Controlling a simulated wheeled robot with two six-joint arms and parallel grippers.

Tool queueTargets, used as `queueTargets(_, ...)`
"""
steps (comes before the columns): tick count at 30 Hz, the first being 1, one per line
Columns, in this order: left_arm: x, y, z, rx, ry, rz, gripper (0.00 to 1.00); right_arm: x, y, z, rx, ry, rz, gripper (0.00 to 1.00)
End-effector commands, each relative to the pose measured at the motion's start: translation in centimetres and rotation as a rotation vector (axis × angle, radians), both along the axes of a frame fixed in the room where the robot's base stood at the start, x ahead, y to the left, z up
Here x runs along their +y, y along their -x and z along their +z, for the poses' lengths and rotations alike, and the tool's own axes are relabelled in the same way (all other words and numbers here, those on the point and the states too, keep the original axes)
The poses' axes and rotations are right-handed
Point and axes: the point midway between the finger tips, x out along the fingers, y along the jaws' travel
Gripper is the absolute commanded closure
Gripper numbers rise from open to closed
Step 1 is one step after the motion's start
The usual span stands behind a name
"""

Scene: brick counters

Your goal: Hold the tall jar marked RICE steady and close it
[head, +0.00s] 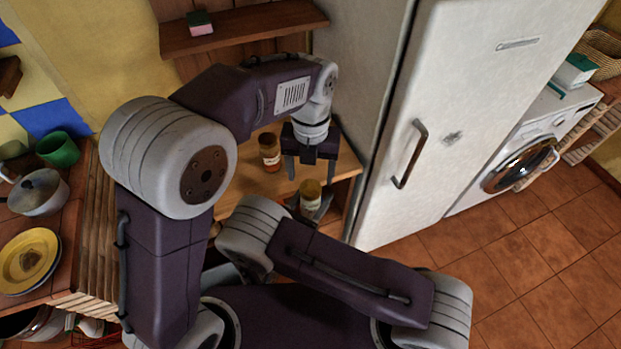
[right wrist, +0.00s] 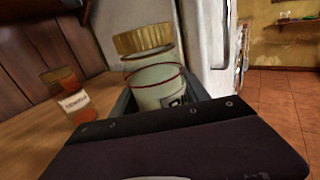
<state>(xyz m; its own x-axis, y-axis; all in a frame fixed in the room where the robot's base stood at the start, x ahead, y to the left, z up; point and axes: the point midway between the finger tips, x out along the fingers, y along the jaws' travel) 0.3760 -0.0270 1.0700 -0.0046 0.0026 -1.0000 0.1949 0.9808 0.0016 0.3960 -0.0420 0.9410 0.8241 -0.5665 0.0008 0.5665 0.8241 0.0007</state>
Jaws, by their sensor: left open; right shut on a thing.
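The RICE jar (right wrist: 155,95) stands in the right wrist view between the fingers of my right gripper (right wrist: 165,103), which is shut on it. Its pale body has a red-edged rim and a partly hidden dark-lettered label.
A second jar, reddish-brown with a white label (head: 269,152), stands on the wooden counter (head: 345,164) left of my left gripper; it also shows in the right wrist view (right wrist: 70,95). The white fridge (head: 395,120) closes off the right side. A shelf (head: 245,27) hangs above.

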Motion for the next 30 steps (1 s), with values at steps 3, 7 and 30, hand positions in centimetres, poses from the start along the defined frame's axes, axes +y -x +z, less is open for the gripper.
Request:
queueTargets(3, 0.01, 0.02, 0.64, 0.001, 0.0, 0.0, 0.32, 0.01, -0.01, 0.05, -0.001, 0.001, 0.0, 1.0)
queueTargets(7, 0.02, 0.03, 0.68, 0.001, 0.0, 0.0, 0.32, 0.01, -0.01, 0.05, -0.001, 0.001, 0.0, 1.0)
queueTargets(30, 0.29, 0.44, 1.22, -0.002, -0.035, 1.768, 0.36, 0.01, -0.01, 0.05, -0.001, 0.001, 0.0, 1.0)
